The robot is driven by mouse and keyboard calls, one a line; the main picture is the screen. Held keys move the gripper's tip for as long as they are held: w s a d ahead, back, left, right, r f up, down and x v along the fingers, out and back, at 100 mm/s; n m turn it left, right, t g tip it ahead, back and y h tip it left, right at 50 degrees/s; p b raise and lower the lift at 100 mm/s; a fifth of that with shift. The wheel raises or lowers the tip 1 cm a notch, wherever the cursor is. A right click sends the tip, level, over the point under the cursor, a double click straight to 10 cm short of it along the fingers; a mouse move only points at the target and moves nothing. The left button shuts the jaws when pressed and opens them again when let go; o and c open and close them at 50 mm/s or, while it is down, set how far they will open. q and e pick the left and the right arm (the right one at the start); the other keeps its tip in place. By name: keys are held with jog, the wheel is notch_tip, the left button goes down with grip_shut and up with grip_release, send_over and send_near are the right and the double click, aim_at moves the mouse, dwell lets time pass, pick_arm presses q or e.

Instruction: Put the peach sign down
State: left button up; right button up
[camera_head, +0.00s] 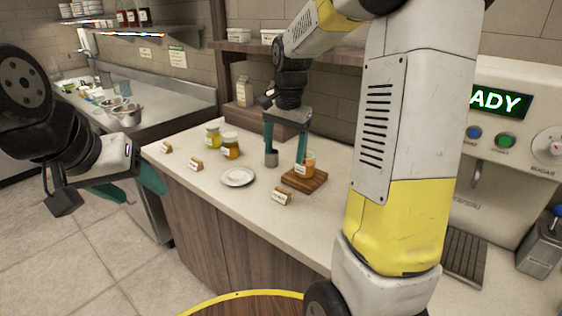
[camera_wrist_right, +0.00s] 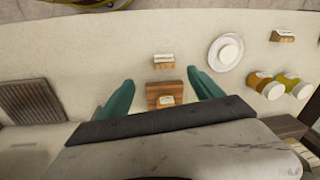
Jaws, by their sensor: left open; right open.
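Small wooden signs with white cards stand on the counter; I cannot read their words, so I cannot tell which is the peach sign. One sign (camera_head: 282,196) stands at the front beside a wooden board (camera_head: 308,184); it also shows in the right wrist view (camera_wrist_right: 164,62). Two more, a middle sign (camera_head: 195,163) and a left sign (camera_head: 165,147), stand further left. A white card shows low by the orange jar (camera_head: 309,160) at the board. My right gripper (camera_head: 285,161) is open above the board, its fingers apart. My left gripper (camera_head: 130,188) is open and empty, off the counter's left end.
A white plate (camera_head: 250,177) lies left of the board. A yellow jar (camera_head: 213,136) and an amber jar (camera_head: 230,147) stand behind it. A coffee machine (camera_head: 513,148) is at the right. Clear counter lies between the signs and the plate.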

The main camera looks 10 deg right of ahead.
jog(key=s+a+r+n+t+y, duration=0.1)
jog(key=s+r+n+t, duration=0.1)
jog(key=s, duration=0.8)
jog(key=s+a+r+n+t, duration=0.1)
jog(key=s+r+n+t, duration=0.2)
jog(key=s+n, duration=0.3)
jog(key=shift+s+a+r+n+y, duration=0.3)
jog(key=shift+s+r, duration=0.55)
jog(key=shift+s, duration=1.4)
jog(key=shift+d, duration=0.1)
